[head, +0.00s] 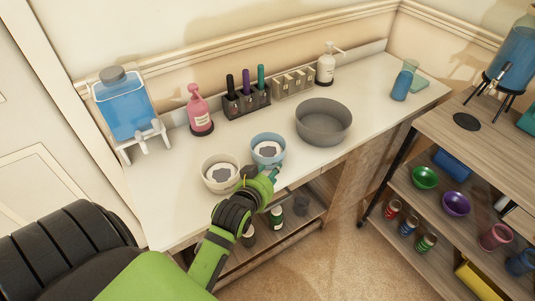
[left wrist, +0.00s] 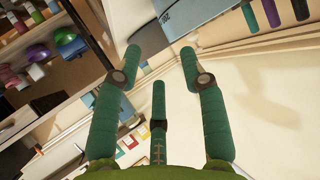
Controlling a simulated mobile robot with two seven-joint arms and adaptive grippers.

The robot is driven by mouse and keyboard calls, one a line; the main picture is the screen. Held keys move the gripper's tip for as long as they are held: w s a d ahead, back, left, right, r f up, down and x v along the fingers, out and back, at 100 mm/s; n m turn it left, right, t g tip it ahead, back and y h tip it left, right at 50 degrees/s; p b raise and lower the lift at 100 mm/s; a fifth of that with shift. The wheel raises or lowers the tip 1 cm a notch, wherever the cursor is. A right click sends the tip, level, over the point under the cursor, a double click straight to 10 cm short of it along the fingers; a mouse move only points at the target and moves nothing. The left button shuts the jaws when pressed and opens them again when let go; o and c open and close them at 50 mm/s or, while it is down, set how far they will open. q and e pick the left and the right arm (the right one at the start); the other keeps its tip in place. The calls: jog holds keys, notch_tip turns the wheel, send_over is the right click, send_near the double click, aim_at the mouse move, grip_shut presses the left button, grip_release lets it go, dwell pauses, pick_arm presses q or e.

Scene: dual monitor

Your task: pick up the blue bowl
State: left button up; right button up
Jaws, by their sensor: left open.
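The blue bowl (head: 281,157) stands on the white counter next to a cream bowl (head: 207,184) on its left. A pale disc with a dark shape shows inside it. My left gripper (head: 272,171) is at the near side of the blue bowl, close to its front wall; I cannot tell whether they touch. In the left wrist view its green fingers (left wrist: 161,55) are spread, with nothing between them. A pale blue surface with dark marking lies beyond the fingertips, perhaps the blue bowl. My right gripper is not in view.
A large grey bowl (head: 323,122) stands right of the blue bowl. A pen holder (head: 247,102), a pink pump bottle (head: 199,112) and a blue dispenser (head: 124,107) line the back. The counter's front edge (head: 305,181) is near my gripper. The counter's right part is mostly clear.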

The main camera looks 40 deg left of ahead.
aim_at(283, 152)
pick_arm(q)
jog(key=w, duration=0.2)
jog(key=w+a, duration=0.1)
jog(key=w, duration=0.3)
jog(key=shift+a+f, duration=0.35)
jog(key=shift+w+f, duration=0.25)
jog(key=shift+w, duration=0.2)
jog(key=x, duration=0.5)
grip_shut()
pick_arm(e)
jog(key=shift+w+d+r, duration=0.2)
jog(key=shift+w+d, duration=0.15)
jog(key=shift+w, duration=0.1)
